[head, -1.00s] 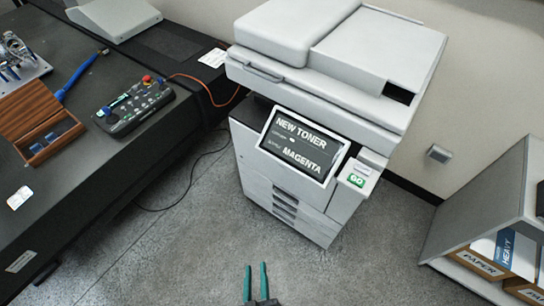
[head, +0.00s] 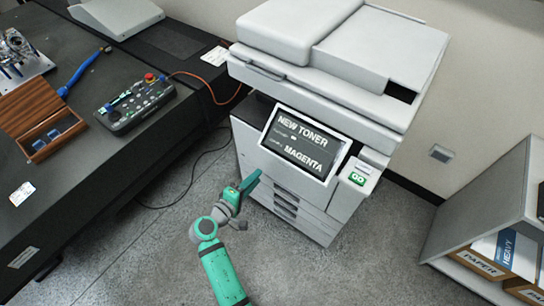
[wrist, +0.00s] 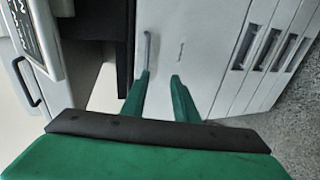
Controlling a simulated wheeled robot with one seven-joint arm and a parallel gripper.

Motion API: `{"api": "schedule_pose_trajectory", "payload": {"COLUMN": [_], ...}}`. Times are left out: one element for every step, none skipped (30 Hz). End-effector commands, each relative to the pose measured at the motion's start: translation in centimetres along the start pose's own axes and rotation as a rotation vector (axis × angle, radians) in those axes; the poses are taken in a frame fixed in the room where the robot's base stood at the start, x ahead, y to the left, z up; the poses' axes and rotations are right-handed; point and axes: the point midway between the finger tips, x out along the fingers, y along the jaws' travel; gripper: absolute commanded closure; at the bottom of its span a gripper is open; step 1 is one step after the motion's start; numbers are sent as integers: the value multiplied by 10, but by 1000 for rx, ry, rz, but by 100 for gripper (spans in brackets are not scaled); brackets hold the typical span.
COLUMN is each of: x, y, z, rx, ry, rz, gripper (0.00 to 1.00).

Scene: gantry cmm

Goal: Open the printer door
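The printer (head: 335,45) is a large white machine whose tilted screen reads "NEW TONER" and "MAGENTA". In the wrist view its plain white front door panel (wrist: 200,25) lies flat, with no visible gap, and carries a thin grey bar handle (wrist: 147,48). My gripper (head: 250,183) is at the left part of the printer's front, below the screen. In the wrist view its two green fingers (wrist: 160,80) are apart with nothing between them. The handle shows just beyond the tip of the left finger; I cannot tell whether they touch.
Drawers with dark recessed grips (wrist: 245,46) lie beside the door panel. A black bench (head: 90,165) with a control pendant (head: 135,102) stands at the left. A shelf with paper boxes (head: 475,262) stands at the right. The floor in front of the printer is clear.

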Motion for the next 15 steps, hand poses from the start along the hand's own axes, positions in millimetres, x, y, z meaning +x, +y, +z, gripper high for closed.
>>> {"api": "schedule_pose_trajectory", "payload": {"x": [3,4,5,6,7,9,10,13,16,20,24,30,36,41,49], "y": [10,15,18,21,23,25,26,26,26,26,26,27,27,28,28], "z": [-5,-6,-7,-8,-8,-9,-8,-8,-8,-7,-7,-7,-6,-6,-5], "rx": [-12,-17,-23,-27,-29,-31,-31,-32,-32,-32,-32,-32,-31,-31,-31], "ry": [-15,-23,-33,-39,-43,-46,-48,-49,-50,-51,-50,-50,-50,-51,-52], "rz": [23,33,42,49,53,57,58,59,59,59,58,58,58,58,58], "gripper": [73,73,73,73,73,73,73,73,73,73,73,73,73,73,73]}}
